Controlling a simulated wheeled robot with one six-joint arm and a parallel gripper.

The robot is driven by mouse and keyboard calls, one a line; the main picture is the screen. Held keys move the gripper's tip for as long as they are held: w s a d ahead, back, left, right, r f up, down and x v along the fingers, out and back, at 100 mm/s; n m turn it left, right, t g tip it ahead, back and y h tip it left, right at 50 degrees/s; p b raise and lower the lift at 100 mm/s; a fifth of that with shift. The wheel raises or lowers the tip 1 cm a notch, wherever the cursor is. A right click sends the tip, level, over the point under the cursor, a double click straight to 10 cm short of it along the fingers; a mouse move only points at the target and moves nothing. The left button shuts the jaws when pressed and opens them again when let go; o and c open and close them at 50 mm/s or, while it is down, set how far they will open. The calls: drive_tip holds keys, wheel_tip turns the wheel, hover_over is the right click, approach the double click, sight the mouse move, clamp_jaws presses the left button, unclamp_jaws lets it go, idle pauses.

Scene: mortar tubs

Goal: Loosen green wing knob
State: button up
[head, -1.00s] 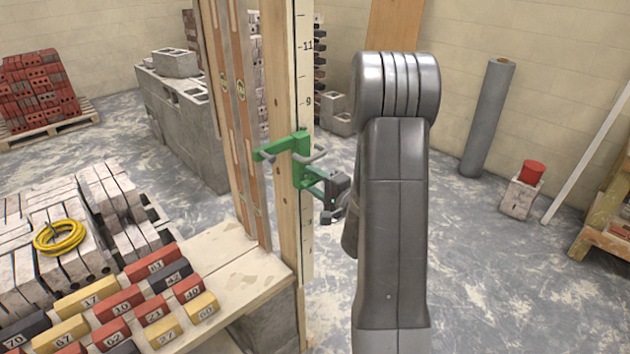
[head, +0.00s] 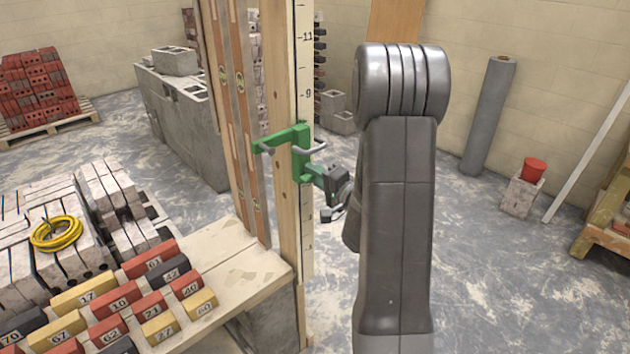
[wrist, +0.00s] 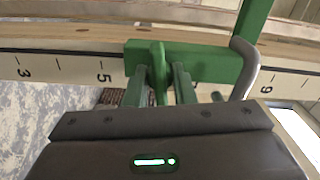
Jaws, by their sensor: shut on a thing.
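A green clamp (head: 300,140) with a grey bar grips the upright wooden post (head: 283,210) beside a numbered strip (head: 304,60). It also shows in the wrist view (wrist: 205,65). My gripper (head: 318,173) reaches the clamp's lower right part from the right, tilted. In the wrist view my gripper (wrist: 163,85) is shut on the green wing knob (wrist: 157,62), an upright tab between its two fingers. In the head view the fingers and the clamp's green parts blend together, and the knob is not clearly separable there.
A plank bench (head: 235,262) with several numbered bricks stands at the lower left, in front of the post. Two spirit levels (head: 240,90) stand upright left of the clamp. The floor between is clear.

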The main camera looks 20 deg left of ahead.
drive_tip(key=n+b, duration=0.3)
drive_tip(key=shift+f+n+b, duration=0.3)
drive_tip(key=shift+n+b, duration=0.05)
drive_tip(key=shift+n, duration=0.05)
drive_tip(key=n+b, duration=0.8)
drive_tip(key=n, duration=0.1)
drive_tip(key=shift+r+n, duration=0.1)
drive_tip(key=shift+n, duration=0.2)
drive_tip(key=shift+r+n+b, duration=0.15)
drive_tip(key=shift+n+b, duration=0.8)
drive_tip(key=shift+n, duration=0.25)
drive_tip(key=o, duration=1)
drive_tip(key=shift+r, duration=0.1)
